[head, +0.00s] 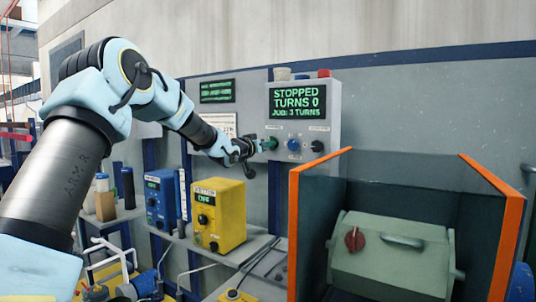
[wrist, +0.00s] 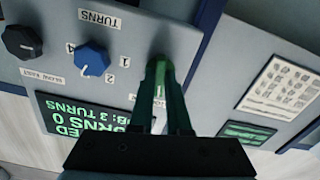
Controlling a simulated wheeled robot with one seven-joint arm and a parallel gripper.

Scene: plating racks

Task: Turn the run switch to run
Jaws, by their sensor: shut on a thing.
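The run switch is a green knob (head: 272,143) at the left of the grey control box (head: 333,120), below its screen (head: 297,102). The screen reads STOPPED, TURNS 0, JOB: 3 TURNS. My gripper (head: 263,146) is at the green knob and shut on it. In the wrist view, which is upside down, my two dark fingers (wrist: 163,72) stand on either side of the green knob (wrist: 160,92). The fingers hide much of the knob and its markings, so I cannot tell its exact setting.
A blue TURNS knob (head: 293,144) and a black SLOW/FAST knob (head: 317,146) sit right of the green one. A tank with orange-edged walls (head: 507,235) holds a grey-green barrel (head: 390,250) at right. Blue (head: 160,200) and yellow (head: 218,212) power units stand on a shelf below.

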